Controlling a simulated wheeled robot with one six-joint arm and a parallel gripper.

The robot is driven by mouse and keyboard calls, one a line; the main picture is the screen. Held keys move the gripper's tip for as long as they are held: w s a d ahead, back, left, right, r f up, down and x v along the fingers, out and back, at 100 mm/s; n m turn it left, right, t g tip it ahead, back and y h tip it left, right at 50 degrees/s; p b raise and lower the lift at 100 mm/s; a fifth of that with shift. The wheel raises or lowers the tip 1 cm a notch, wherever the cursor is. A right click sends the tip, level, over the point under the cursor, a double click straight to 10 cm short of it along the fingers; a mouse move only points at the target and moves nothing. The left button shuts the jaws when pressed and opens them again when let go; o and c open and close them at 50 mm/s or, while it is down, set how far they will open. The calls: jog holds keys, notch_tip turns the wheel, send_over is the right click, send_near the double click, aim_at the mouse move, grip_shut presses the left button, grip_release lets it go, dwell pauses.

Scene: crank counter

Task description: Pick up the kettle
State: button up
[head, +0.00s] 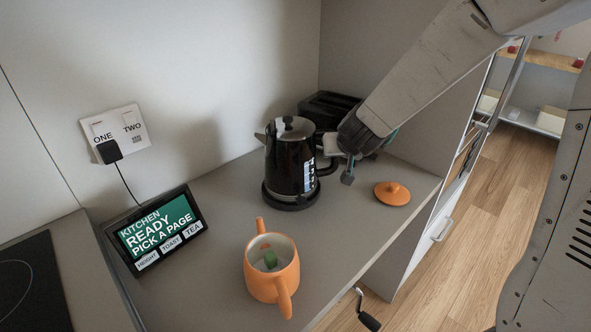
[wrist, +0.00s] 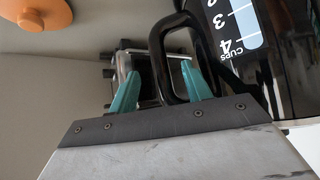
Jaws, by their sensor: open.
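The black kettle (head: 287,165) stands upright on its round base (head: 290,199) on the counter. Its handle (head: 327,165) is on the right, toward my gripper (head: 341,163). In the wrist view the kettle body (wrist: 265,50) fills the upper right, with a white cup scale. The looped black handle (wrist: 157,62) shows there between the two teal fingers of my gripper (wrist: 158,70). The fingers are apart, with visible gaps to the handle. My gripper partly hides the area right of the handle in the head view.
A black toaster (head: 328,105) stands behind the kettle. An orange lid (head: 392,193) lies to the right near the counter edge. An orange teapot-like pot (head: 272,270) stands in front, and a tablet (head: 158,231) is at left. A crank (head: 367,312) hangs at the front edge.

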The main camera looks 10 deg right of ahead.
aim_at(335, 171)
jog(key=shift+x, duration=2.1)
jog(key=shift+s, duration=0.1)
grip_shut()
jog(key=shift+r, duration=0.15)
